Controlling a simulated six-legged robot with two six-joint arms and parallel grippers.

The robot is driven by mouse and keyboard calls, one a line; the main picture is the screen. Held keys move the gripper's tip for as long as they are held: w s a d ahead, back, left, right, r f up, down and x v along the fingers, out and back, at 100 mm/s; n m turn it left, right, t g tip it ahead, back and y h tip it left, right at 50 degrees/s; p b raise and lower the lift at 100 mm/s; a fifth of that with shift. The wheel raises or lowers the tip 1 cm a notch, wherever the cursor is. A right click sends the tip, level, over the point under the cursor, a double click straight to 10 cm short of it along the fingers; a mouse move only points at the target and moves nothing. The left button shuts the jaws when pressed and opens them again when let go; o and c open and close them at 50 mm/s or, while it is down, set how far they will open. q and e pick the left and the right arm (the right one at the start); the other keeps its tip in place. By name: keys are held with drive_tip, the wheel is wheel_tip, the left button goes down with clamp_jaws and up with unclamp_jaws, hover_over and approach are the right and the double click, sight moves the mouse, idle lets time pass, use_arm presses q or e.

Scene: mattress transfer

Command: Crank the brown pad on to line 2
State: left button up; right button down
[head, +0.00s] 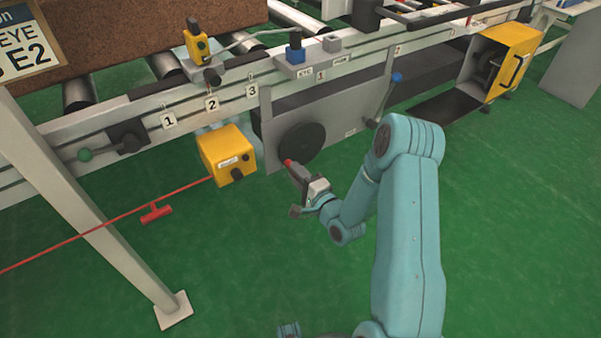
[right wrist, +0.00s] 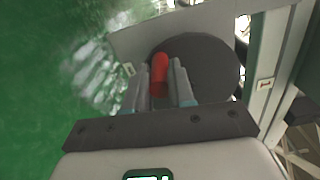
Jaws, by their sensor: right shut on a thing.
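The brown pad (head: 150,28) lies on the rollers at the upper left of the head view; its left part is cut off or behind a sign. Number plates 1 (head: 169,120), 2 (head: 212,103) and 3 (head: 252,90) sit along the front rail. The crank is a dark disc (head: 302,143) on the grey housing below the rail, with a red handle (right wrist: 160,72). My right gripper (head: 295,170) is shut on the red handle; in the right wrist view its fingers (right wrist: 160,88) stand on both sides of it.
A yellow box (head: 228,155) hangs left of the crank, with a red cord (head: 110,228) running left from it. A blue-knobbed lever (head: 388,95) stands right of the crank. A pale post (head: 90,205) crosses the left side. Green floor is open in front.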

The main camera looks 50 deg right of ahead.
wheel_tip(320, 180, up, 2)
drive_tip(key=m+p, duration=0.1)
drive_tip(key=m, duration=0.2)
drive_tip(key=shift+a, duration=0.15)
drive_tip(key=m+p, duration=0.1)
drive_tip(key=r+m+p, duration=0.1)
drive_tip(key=shift+r+m, duration=0.3)
drive_tip(key=shift+m, duration=0.1)
drive_tip(key=r+m, duration=0.1)
drive_tip(key=m+p, duration=0.1)
drive_tip(key=m, duration=0.1)
drive_tip(key=shift+r+p, duration=0.3)
drive_tip(key=shift+r, duration=0.1)
use_arm(q)
wheel_tip(320, 180, up, 6)
drive_tip(key=s+d+p, duration=0.1)
drive_tip(key=s, duration=0.1)
drive_tip(key=shift+g, duration=0.4)
use_arm(e)
drive_tip(key=shift+s+d+r+m, duration=0.1)
drive_tip(key=shift+d+r+m, duration=0.15)
drive_tip(key=shift+m, duration=0.4)
drive_tip(key=shift+d+r+m, duration=0.15)
drive_tip(key=shift+r+m, duration=0.1)
drive_tip(key=shift+m, duration=0.4)
use_arm(q)
drive_tip(key=shift+d+f, duration=0.1)
